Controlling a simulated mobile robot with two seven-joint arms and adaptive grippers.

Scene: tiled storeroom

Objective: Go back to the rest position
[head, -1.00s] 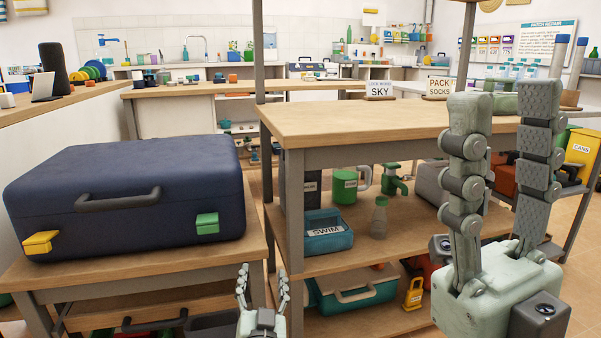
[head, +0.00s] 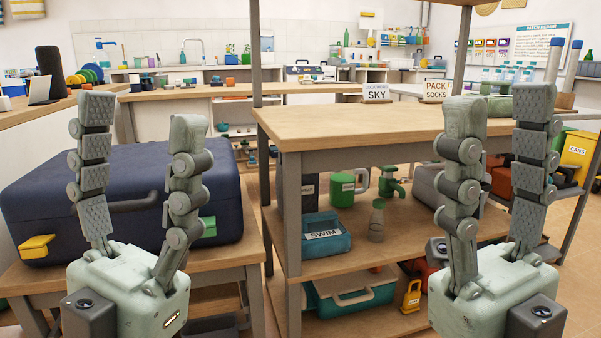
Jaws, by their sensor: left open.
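My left gripper (head: 139,130) is raised at the left with its fingers pointing up. It is open and empty, in front of a dark blue suitcase (head: 30,200) and hiding part of it. My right gripper (head: 492,120) is raised at the right with its fingers up, spread apart and with nothing between them. It stands in front of the right part of the wooden shelf unit (head: 350,122).
The suitcase, with a yellow latch (head: 36,246) and a green latch (head: 208,227), lies closed on a wooden bench (head: 215,262).

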